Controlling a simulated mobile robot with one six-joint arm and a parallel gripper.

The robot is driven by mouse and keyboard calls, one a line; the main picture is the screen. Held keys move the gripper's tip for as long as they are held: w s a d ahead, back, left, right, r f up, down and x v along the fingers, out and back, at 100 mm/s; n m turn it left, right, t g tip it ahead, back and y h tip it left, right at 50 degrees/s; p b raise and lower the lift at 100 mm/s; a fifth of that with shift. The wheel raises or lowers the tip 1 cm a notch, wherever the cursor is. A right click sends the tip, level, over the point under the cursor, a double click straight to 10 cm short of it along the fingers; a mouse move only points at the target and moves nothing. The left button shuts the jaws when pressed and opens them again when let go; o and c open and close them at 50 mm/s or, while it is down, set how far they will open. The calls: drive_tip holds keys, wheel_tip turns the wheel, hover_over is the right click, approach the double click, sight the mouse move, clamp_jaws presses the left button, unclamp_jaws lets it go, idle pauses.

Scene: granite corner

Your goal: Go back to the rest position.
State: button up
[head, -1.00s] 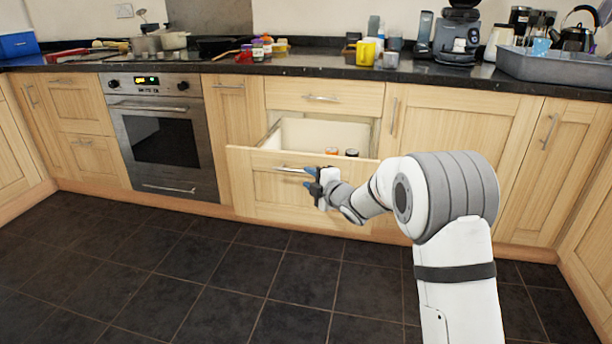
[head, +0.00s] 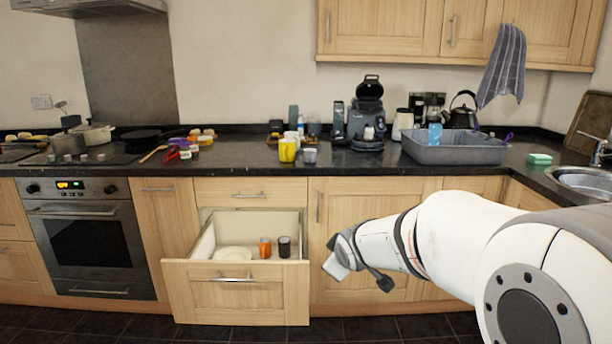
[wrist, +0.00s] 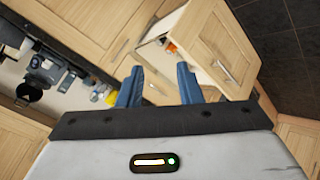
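My gripper shows in the wrist view (wrist: 160,85) with its two blue fingers apart and nothing between them. In the head view my arm reaches in from the right, and the gripper end (head: 338,262) hangs in front of the cupboard doors, to the right of the open drawer (head: 235,295). The fingers themselves are hard to make out there. The drawer also shows in the wrist view (wrist: 222,55), beyond the fingers and apart from them.
The open drawer holds a white plate (head: 233,253), an orange cup (head: 265,248) and a dark cup (head: 284,247). The worktop (head: 230,155) carries a yellow mug (head: 288,150), a coffee machine (head: 368,115) and a grey tray (head: 455,150). The oven (head: 85,240) is at left.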

drive_tip(key=s+d+r+m+g+p, duration=0.2)
drive_tip(key=s+r+m+p, duration=0.1)
drive_tip(key=s, duration=0.6)
drive_tip(key=s+d+r+m+g+p, duration=0.2)
drive_tip(key=s+d+r+m+p, duration=0.1)
drive_tip(key=s, duration=0.7)
drive_tip(key=s+d+r+m+g+p, duration=0.2)
drive_tip(key=s+r+m+g+p, duration=0.1)
drive_tip(key=s+p, duration=0.4)
wheel_tip(320, 180, up, 2)
drive_tip(key=shift+s+d+r+m+h, duration=0.15)
drive_tip(key=shift+s+m+h, duration=0.4)
drive_tip(key=shift+s, duration=0.7)
